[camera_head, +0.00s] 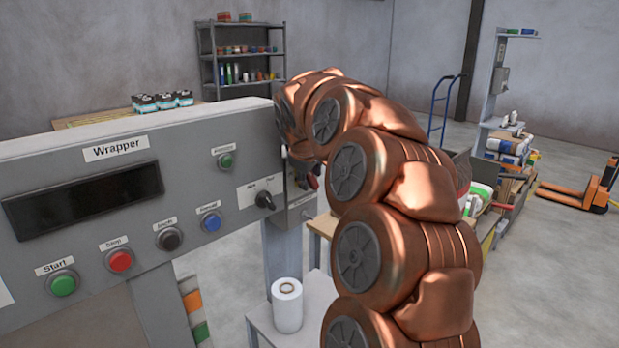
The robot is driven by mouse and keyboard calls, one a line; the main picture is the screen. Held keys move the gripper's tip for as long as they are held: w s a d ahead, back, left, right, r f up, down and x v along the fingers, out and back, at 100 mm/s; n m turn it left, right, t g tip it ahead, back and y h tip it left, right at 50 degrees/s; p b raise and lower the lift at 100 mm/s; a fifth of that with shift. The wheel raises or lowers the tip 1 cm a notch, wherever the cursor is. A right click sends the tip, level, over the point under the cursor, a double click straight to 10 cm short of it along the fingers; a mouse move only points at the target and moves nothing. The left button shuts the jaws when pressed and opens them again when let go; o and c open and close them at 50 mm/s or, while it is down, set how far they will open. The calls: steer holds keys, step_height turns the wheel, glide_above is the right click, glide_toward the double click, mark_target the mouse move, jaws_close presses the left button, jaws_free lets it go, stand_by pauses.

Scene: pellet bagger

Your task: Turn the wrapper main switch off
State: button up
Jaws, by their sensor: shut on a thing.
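The wrapper control panel (200,190), labelled "Wrapper", fills the left and middle. A black rotary knob (265,200) sits at its right end under a small two-word label that is hard to read. No switch marked as the main switch is readable. My copper arm (405,210) rises at the right and bends over to the panel's upper right edge.
Green, red, black and blue buttons line the panel front, with Start (63,284) and Stop (120,261) readable. Beside the panel is a grey box (298,212) with dark and red items above it. A white roll (287,305) stands on a low table.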

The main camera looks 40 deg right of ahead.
steer(key=o, duration=0.8)
steer(key=shift+a, duration=0.1)
steer(key=shift+r, duration=4.95)
